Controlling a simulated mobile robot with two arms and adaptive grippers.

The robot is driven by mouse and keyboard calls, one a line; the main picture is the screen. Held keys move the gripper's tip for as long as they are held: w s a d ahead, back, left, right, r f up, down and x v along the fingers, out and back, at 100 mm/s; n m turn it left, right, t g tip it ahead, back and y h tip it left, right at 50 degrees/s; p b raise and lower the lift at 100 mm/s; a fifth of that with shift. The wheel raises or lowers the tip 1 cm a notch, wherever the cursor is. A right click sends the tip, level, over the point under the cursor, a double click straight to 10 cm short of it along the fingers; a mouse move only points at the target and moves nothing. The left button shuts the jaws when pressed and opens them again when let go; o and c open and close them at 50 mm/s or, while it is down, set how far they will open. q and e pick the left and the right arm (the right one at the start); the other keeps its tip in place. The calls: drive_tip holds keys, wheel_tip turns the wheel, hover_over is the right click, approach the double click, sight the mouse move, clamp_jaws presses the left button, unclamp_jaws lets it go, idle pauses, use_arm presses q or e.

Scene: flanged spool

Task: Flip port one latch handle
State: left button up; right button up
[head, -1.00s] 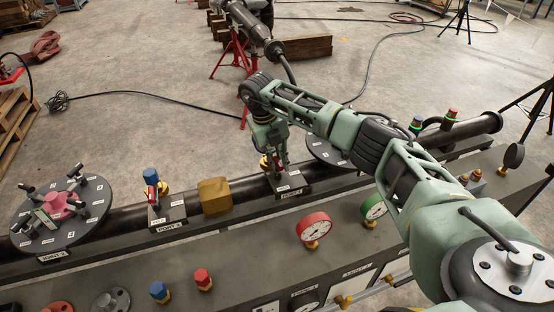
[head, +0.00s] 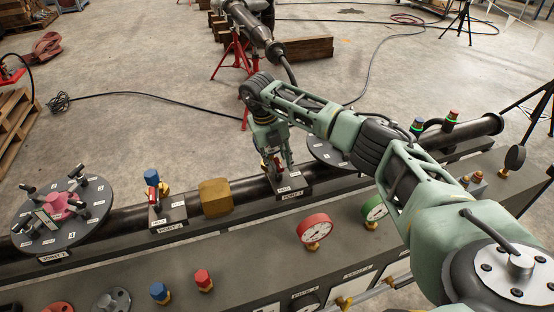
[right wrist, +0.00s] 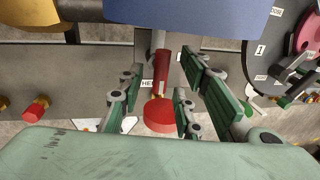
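The port one station (head: 292,190) is a dark block with small white labels on the long pipe. My right gripper (head: 274,168) is directly over it, pointing down, and hides most of its latch. In the right wrist view a red latch handle (right wrist: 161,72) with a round red end (right wrist: 160,115) lies between the green-padded fingers of my right gripper (right wrist: 160,98). The fingers are spread, with visible gaps on both sides of the handle. A blue part (right wrist: 180,15) covers the top of that view. My left gripper is not in view.
The port two station (head: 168,215), with a blue-capped fitting (head: 151,177), is to the left. A brass-coloured block (head: 215,197) sits between the ports. A red gauge (head: 314,229) and green gauge (head: 374,208) stand in front. A clamp disk (head: 85,228) is far left.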

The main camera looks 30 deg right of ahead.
wheel_tip(320, 180, up, 12)
drive_tip(key=a, duration=0.2)
drive_tip(key=shift+w+a+f, duration=0.15)
drive_tip(key=shift+w, duration=0.15)
